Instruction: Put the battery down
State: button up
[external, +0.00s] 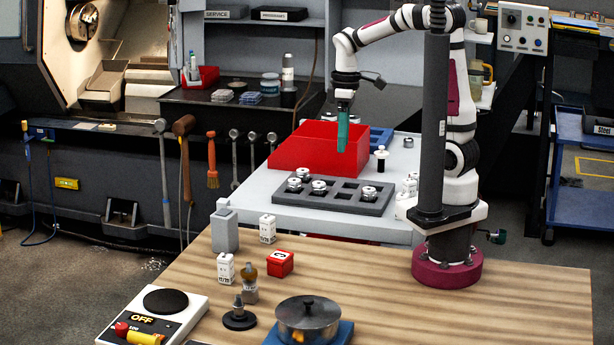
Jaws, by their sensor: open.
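My gripper (342,148), with teal fingers, points down over the near right part of the red bin (305,152). It is open, and nothing shows between its fingers. I cannot surely pick out the battery. A red and yellow cylinder (143,338) lies by the front of the white switch box marked OFF (165,301) at the lower left, far from my gripper; I cannot tell if this is the battery. The inside of the red bin is mostly hidden.
A dark grey tray (335,203) with metal parts lies on the white table before the bin. A black-and-white peg (381,158) stands right of it. On the wooden table stand white boxes, a red box (280,263) and a lidded pot (308,316).

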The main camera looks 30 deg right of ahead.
jog(key=s+d+m, duration=0.5)
jog(key=s+m, duration=0.1)
jog(key=m, duration=0.1)
jog(key=shift+d+r+y, duration=0.3)
jog(key=shift+d+r, duration=0.05)
jog(key=shift+d, duration=0.05)
jog(key=shift+o, duration=0.4)
jog(key=s+d+f+m, duration=0.2)
jog(key=s+d+m, duration=0.1)
jog(key=s+m, duration=0.5)
jog(key=shift+s+d+f+m+y, duration=0.25)
jog(key=shift+s+m+y, duration=0.1)
jog(key=shift+m, duration=0.25)
